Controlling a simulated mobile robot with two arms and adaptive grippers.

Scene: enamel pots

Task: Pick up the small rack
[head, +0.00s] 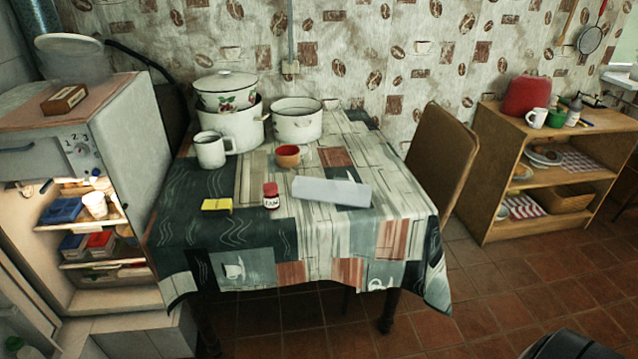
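The only rack-like thing I can make out is the low wooden shelf unit (487,170) at the right, standing on the floor against the wall. A red container (527,96), a white mug (536,118) and a green cup (557,118) stand on its top. A wicker basket (568,199) and plates (546,155) are on its shelves. I cannot tell whether this is the small rack, and no smaller rack shows clearly. Neither of my grippers is in view.
A chair (440,155) stands between table and shelf. The fridge (130,130) is open.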

